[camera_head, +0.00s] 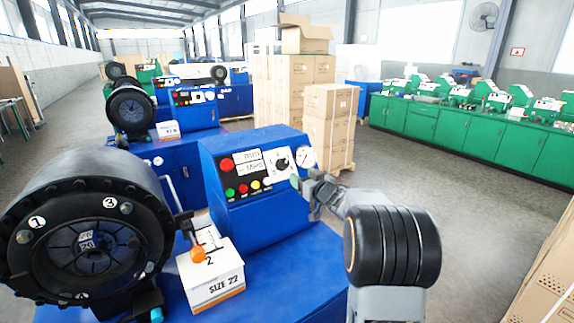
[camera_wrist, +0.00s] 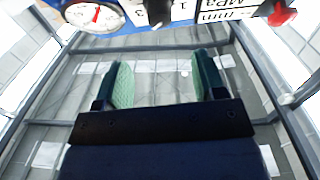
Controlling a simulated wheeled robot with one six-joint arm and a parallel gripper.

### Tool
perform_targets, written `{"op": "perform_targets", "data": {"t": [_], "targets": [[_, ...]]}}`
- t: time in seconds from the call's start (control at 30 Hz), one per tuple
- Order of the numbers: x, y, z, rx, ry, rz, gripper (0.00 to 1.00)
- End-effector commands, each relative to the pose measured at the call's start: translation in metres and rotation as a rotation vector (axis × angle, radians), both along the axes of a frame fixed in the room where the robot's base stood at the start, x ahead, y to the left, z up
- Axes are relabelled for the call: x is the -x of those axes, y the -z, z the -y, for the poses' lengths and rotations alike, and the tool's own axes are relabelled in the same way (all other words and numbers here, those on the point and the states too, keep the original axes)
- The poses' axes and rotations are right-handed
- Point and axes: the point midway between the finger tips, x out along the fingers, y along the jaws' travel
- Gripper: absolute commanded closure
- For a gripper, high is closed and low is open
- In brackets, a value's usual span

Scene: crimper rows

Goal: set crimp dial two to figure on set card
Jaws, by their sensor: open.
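The crimp dial (camera_head: 281,162) is a black knob on a white plate on the front panel of the nearest blue machine. A black knob (camera_wrist: 158,12) is cut by the top edge of the wrist view. The dial's pointer reading is too small to tell.
Cartons (camera_head: 328,125) are stacked behind. Open floor lies to the right.

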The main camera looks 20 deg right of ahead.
Motion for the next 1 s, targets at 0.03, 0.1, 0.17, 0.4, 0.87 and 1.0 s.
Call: {"op": "perform_targets", "data": {"t": [0.03,0.1,0.17,0.4,0.87,1.0], "targets": [[-0.011,-0.002,-0.002,0.0,-0.003,0.0,0.36],[-0.025,-0.001,-0.005,0.001,-0.002,-0.002,0.36],[-0.037,-0.002,-0.007,0.001,-0.002,0.0,0.36],[-0.076,-0.001,-0.012,0.001,0.0,-0.001,0.36],[-0.102,0.0,-0.016,0.003,0.002,0.0,0.36],[-0.102,0.0,-0.016,0.003,0.002,0.0,0.36]]}}
